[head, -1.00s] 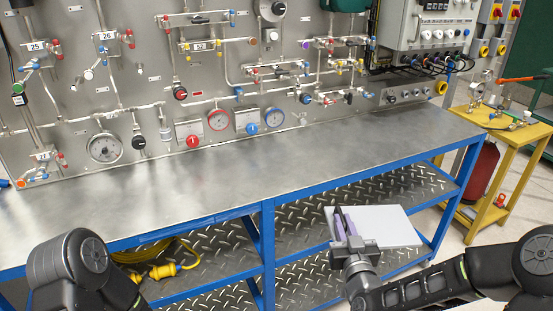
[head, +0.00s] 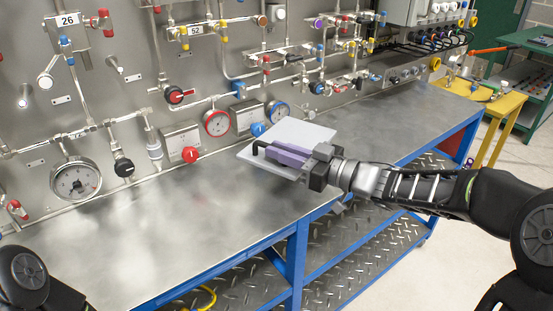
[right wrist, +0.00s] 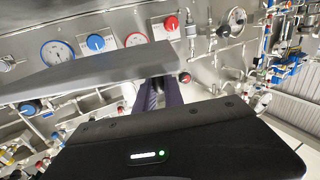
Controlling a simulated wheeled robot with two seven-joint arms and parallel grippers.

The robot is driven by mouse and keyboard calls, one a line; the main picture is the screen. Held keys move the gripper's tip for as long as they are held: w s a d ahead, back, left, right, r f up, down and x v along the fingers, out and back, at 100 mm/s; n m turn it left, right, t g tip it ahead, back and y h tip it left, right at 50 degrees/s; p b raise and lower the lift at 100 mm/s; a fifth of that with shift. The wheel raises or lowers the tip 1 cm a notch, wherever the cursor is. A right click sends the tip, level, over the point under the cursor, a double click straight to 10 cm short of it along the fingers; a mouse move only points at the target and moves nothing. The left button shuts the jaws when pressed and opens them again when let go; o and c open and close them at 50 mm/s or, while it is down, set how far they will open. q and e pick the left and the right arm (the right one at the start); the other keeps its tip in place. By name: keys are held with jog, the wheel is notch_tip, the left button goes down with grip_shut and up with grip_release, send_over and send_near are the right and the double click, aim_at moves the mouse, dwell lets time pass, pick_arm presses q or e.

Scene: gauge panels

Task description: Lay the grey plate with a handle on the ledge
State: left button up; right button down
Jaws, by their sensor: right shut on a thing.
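The grey plate (head: 300,131) is flat and light grey, with a dark handle partly hidden by my fingers. My right gripper (head: 272,153) is shut on it and holds it over the steel ledge (head: 170,225), close to the gauge panel. I cannot tell whether the plate touches the ledge. In the right wrist view the plate (right wrist: 95,75) shows nearly edge-on beyond my purple right fingers (right wrist: 160,95). My left gripper is out of view; only part of my left arm shows at the lower left of the head view.
The panel behind carries gauges (head: 75,181), a red knob (head: 190,154) and a blue knob (head: 257,129) near the plate. The ledge is clear to the left and right. A yellow stand (head: 495,112) with fittings is at the right.

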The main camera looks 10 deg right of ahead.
jog(key=shift+s+r, duration=0.1)
jog(key=shift+f, duration=3.15)
jog(key=shift+f, duration=0.1)
notch_tip(320, 180, down, 4)
jog(key=shift+r, duration=0.2)
jog(key=c, duration=1.5)
grip_release()
jog(key=shift+o, duration=0.2)
jog(key=shift+d, duration=0.1)
